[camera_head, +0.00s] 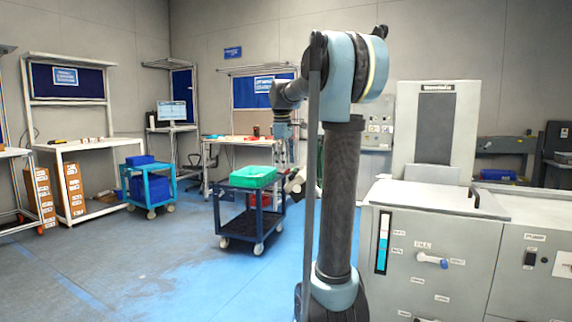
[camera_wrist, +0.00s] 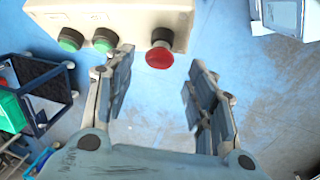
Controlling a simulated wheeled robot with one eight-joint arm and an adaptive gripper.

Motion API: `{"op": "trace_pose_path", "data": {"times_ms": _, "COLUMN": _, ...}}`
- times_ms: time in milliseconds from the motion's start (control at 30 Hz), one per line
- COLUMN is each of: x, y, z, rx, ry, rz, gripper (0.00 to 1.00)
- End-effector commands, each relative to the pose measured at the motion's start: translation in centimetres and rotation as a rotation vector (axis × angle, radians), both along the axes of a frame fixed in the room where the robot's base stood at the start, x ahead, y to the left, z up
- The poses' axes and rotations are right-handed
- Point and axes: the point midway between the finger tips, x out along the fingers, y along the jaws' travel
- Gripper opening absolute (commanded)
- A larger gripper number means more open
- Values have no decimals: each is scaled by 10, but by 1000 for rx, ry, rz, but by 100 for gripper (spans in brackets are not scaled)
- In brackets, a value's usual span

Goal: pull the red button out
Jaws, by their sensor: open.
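The red button (camera_wrist: 160,56) is a round mushroom head on the side of a beige control box (camera_wrist: 112,12), seen at the top of the wrist view. Two green buttons sit on the same box to its left, one at the far left (camera_wrist: 71,40) and one nearer the middle (camera_wrist: 105,39). My gripper (camera_wrist: 160,62) is open and empty. Its two fingers point toward the box, one on each side of the red button in the picture, and I see no contact with it. In the head view the button cannot be made out; my arm is in front of that area.
A blue cart (camera_head: 250,207) with a green bin (camera_head: 252,176) stands left of my arm, and a smaller blue cart (camera_head: 148,188) is farther left. A large grey machine (camera_head: 440,250) with a blue-handled knob is at the right. The blue floor at the front left is clear.

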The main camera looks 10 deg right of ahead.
Motion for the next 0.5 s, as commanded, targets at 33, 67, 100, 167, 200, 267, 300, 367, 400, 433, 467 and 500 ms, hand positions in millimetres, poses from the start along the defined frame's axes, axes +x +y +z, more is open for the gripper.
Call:
{"op": "trace_pose_path", "data": {"times_ms": 33, "x": -1, "y": 1, "z": 10, "rx": 0, "ry": 0, "rz": 1, "gripper": 51}}
{"op": "trace_pose_path", "data": {"times_ms": 67, "x": -2, "y": 2, "z": 16, "rx": 0, "ry": 0, "rz": 1, "gripper": 51}}
{"op": "trace_pose_path", "data": {"times_ms": 100, "x": -4, "y": 2, "z": 24, "rx": 0, "ry": 0, "rz": 1, "gripper": 51}}
{"op": "trace_pose_path", "data": {"times_ms": 167, "x": -5, "y": 4, "z": 35, "rx": 0, "ry": 0, "rz": 2, "gripper": 51}}
{"op": "trace_pose_path", "data": {"times_ms": 200, "x": -6, "y": 4, "z": 43, "rx": 0, "ry": 0, "rz": 2, "gripper": 51}}
{"op": "trace_pose_path", "data": {"times_ms": 267, "x": -8, "y": 6, "z": 53, "rx": 1, "ry": 0, "rz": 2, "gripper": 51}}
{"op": "trace_pose_path", "data": {"times_ms": 300, "x": -9, "y": 6, "z": 60, "rx": 1, "ry": 0, "rz": 2, "gripper": 51}}
{"op": "trace_pose_path", "data": {"times_ms": 367, "x": -11, "y": 7, "z": 69, "rx": 1, "ry": 0, "rz": 2, "gripper": 51}}
{"op": "trace_pose_path", "data": {"times_ms": 400, "x": -11, "y": 7, "z": 74, "rx": 1, "ry": 0, "rz": 1, "gripper": 51}}
{"op": "trace_pose_path", "data": {"times_ms": 433, "x": -12, "y": 8, "z": 77, "rx": 1, "ry": 0, "rz": 1, "gripper": 51}}
{"op": "trace_pose_path", "data": {"times_ms": 467, "x": -12, "y": 8, "z": 80, "rx": 1, "ry": 0, "rz": 1, "gripper": 51}}
{"op": "trace_pose_path", "data": {"times_ms": 500, "x": -13, "y": 8, "z": 84, "rx": 1, "ry": 0, "rz": 1, "gripper": 51}}
